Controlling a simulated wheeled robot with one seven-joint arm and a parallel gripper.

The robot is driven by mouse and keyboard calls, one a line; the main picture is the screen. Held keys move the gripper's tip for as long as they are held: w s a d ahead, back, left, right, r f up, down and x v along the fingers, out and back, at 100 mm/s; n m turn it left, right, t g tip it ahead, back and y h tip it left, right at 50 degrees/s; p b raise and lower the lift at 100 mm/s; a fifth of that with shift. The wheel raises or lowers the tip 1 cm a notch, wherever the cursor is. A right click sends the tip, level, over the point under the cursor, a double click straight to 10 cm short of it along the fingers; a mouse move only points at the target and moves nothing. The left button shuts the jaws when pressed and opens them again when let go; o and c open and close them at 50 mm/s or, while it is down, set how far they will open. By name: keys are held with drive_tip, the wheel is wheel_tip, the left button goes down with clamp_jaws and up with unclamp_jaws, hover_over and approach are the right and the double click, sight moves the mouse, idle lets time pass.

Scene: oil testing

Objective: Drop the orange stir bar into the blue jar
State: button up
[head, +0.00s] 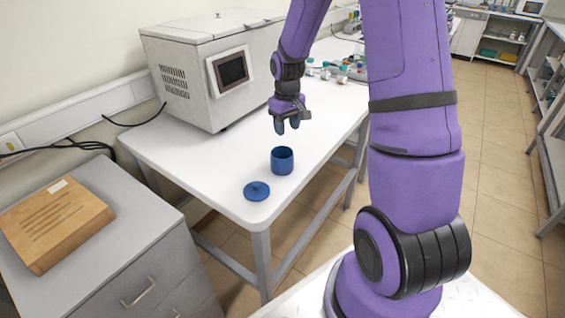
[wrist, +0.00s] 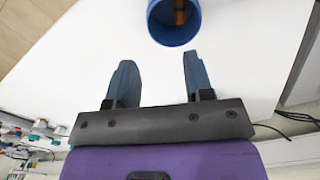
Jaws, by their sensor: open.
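The blue jar (head: 282,164) stands upright and uncovered near the front end of the white table. In the wrist view the jar (wrist: 172,37) is at the top edge, partly cut off. An orange stir bar (wrist: 180,12) shows inside the jar, against its inner wall; its upper part is cut off by the frame. My gripper (head: 287,128) is above the table, a little behind and above the jar. In the wrist view my gripper (wrist: 158,60) has its two blue fingers wide apart with nothing between them.
A blue lid (head: 257,190) lies on the table in front of the jar. A large white machine (head: 215,70) stands behind on the left. Small bottles and items (head: 340,72) sit at the table's far end. A wooden block (head: 55,220) lies on a grey cabinet at left.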

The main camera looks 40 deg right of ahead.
drive_tip(key=shift+r, duration=2.15)
drive_tip(key=s+a+r+t, duration=0.1)
drive_tip(key=s+a+r, duration=0.35)
drive_tip(key=r, duration=0.35)
drive_tip(key=s+a+r+t, duration=0.1)
drive_tip(key=s+a+r, duration=0.2)
drive_tip(key=s+r, duration=0.35)
drive_tip(key=s+a+r+t, duration=0.1)
drive_tip(key=s+a+r, duration=0.1)
drive_tip(key=s, duration=0.5)
drive_tip(key=s+a+r+t, duration=0.2)
drive_tip(key=s+a+r, duration=0.1)
drive_tip(key=s, duration=0.5)
drive_tip(key=shift+s+a+r, duration=0.25)
drive_tip(key=shift+a+r, duration=0.05)
drive_tip(key=shift+r, duration=0.6)
